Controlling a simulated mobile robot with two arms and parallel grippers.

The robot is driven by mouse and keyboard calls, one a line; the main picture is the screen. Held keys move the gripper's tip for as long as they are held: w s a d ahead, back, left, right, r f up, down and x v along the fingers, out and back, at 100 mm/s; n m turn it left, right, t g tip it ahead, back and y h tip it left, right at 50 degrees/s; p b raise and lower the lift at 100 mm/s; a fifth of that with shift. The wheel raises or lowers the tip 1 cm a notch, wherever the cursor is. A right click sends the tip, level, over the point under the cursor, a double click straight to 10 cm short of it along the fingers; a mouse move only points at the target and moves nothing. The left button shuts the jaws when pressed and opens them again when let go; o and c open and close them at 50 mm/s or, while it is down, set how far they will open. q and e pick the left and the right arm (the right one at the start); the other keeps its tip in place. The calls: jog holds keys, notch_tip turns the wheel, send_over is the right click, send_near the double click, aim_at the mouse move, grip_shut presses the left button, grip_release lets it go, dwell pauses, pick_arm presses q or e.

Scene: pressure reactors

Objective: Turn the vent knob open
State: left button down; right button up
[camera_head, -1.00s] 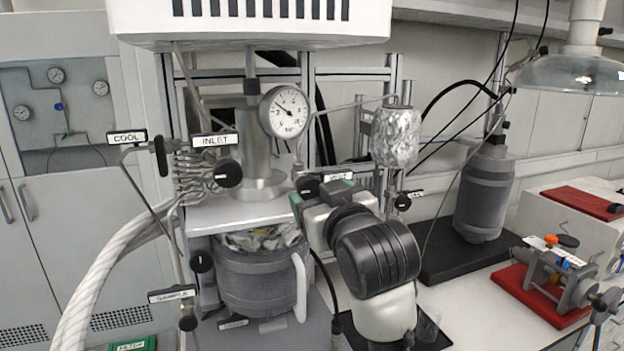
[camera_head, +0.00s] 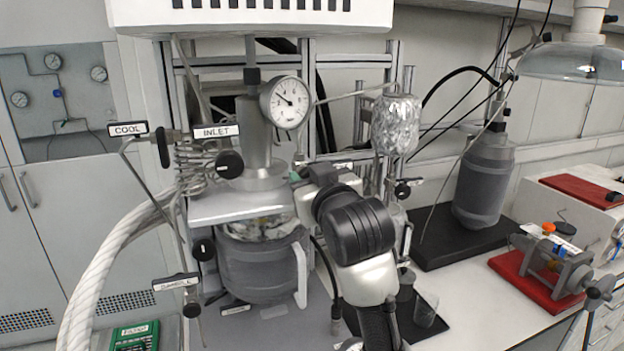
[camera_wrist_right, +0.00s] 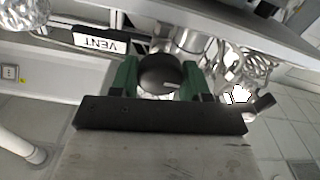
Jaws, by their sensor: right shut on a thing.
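The vent knob (camera_wrist_right: 160,74) is a round black knob, seen in the right wrist view beside the white VENT label (camera_wrist_right: 98,40). My right gripper (camera_head: 298,177) reaches the reactor front, just right of the steel column. In the wrist view its green fingers (camera_wrist_right: 161,80) stand on both sides of the knob, shut on it. In the head view the gripper and wrist hide the knob, and the VENT label (camera_head: 343,166) shows only in part. A pressure gauge (camera_head: 285,102) stands above. My left gripper is not in view.
The INLET knob (camera_head: 229,164) and coiled tubing sit left of the gripper. A foil-wrapped vessel (camera_head: 395,125) and another black knob (camera_head: 402,190) are close on the right. The grey reactor pot (camera_head: 262,268) is below. A red-based device (camera_head: 540,280) stands far right.

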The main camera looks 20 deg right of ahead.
jog(key=shift+n, duration=0.4)
jog(key=n, duration=1.3)
jog(key=shift+f, duration=0.1)
jog(key=shift+a+f+n, duration=0.1)
jog(key=shift+n, duration=1.9)
jog(key=o, duration=0.9)
jog(key=shift+o, duration=0.2)
